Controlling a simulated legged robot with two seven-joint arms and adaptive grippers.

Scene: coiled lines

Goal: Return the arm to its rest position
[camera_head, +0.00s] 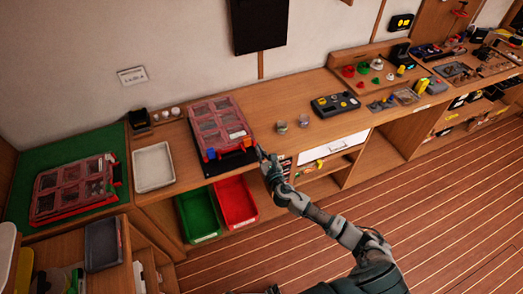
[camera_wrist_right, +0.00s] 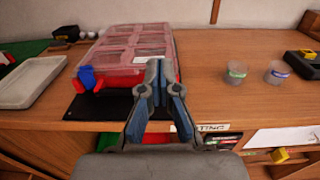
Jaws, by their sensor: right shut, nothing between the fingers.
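My right gripper (camera_head: 263,155) is at the front edge of the wooden bench, close to a red compartment case with a clear lid (camera_head: 218,124). In the wrist view the right gripper (camera_wrist_right: 155,75) has its fingers together and empty. It overlaps the front right corner of the case (camera_wrist_right: 130,45) there; I cannot tell whether it touches. The case is closed and lies on a black mat (camera_wrist_right: 100,108). A blue latch (camera_wrist_right: 88,77) shows at its front. My left gripper is not in view.
A white tray (camera_head: 153,167) and a second red case (camera_head: 75,188) on a green mat are at left. Two small jars (camera_head: 292,124) stand right of the near case. Green (camera_head: 197,215) and red (camera_head: 236,201) bins sit below the bench. The striped floor (camera_head: 450,215) is clear.

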